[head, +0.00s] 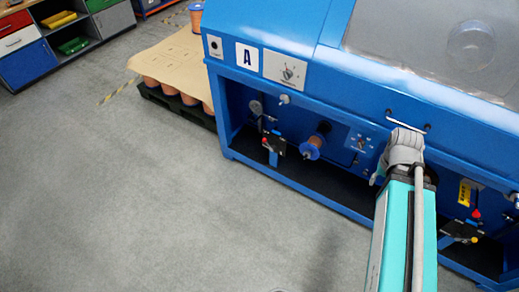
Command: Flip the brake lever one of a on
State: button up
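A second lever assembly (459,231) with a red knob and a yellow-orange knob sits at the far right. Which one is brake lever one is not readable. My teal and grey arm reaches up in front of the machine. My gripper's fingers do not show.
A pallet (175,98) with cardboard and copper spools stands left of the machine. Shelving with coloured bins (28,62) is at the upper left. The grey floor (150,200) in front is clear. My arm covers part of the bay.

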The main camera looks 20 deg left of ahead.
aim_at(271, 148)
jog(key=u, duration=0.95)
jog(key=k, duration=0.65)
jog(key=z, duration=0.7)
jog(key=i, duration=1.8)
jog(key=u, duration=0.65)
